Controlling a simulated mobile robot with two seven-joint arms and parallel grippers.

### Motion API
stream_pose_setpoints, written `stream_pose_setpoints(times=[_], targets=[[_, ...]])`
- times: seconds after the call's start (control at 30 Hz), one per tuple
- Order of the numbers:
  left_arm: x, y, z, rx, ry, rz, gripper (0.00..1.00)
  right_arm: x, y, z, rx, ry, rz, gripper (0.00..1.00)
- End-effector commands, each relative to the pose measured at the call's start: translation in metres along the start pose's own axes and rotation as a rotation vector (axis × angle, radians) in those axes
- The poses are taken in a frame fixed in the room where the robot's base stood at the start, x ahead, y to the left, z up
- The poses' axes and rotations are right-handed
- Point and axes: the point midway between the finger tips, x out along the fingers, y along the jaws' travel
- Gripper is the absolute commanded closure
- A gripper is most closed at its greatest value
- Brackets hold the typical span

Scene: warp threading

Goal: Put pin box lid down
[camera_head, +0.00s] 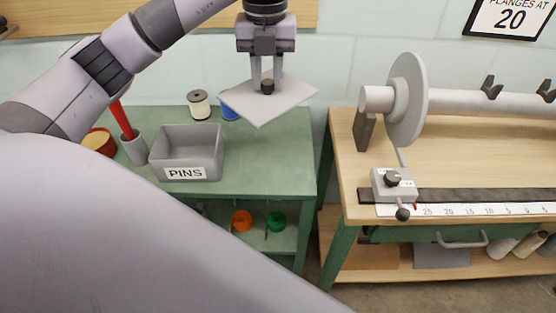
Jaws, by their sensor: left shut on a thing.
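The pin box lid (285,101) is a flat grey plate with a small black knob on top. My left gripper (267,84) is shut on the knob and holds the lid in the air, above the right back part of the green table. The lid looks slightly tilted. The grey pin box (207,150), labelled PINS, stands uncovered on the green table (257,165), to the left of and below the lid. Its inside looks empty from here. My right gripper is not in view.
A cream thread spool (199,105) and a blue spool (229,109), partly behind the lid, stand behind the box. A grey cup (134,149) with a red-handled tool is left of it. Table space right of the box is clear. A wooden bench (465,160) stands at right.

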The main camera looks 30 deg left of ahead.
Motion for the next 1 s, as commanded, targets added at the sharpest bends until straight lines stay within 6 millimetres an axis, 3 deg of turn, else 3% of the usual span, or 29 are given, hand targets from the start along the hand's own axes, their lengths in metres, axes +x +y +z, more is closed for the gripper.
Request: stream_pose_setpoints(times=[0.23,0.5,0.63,0.87,1.0], targets=[[0.057,0.001,-0.002,0.001,0.006,0.003,1.00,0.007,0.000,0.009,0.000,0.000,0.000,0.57],[0.123,0.001,-0.001,0.001,0.004,0.003,1.00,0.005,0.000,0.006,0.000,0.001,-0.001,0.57],[0.143,0.000,-0.001,0.002,0.002,0.001,1.00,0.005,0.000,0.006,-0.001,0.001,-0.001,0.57],[0.160,0.000,-0.001,0.003,0.003,0.001,1.00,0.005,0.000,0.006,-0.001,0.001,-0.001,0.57],[0.182,0.000,-0.001,0.002,0.005,0.002,1.00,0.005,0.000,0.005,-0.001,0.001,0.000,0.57]])
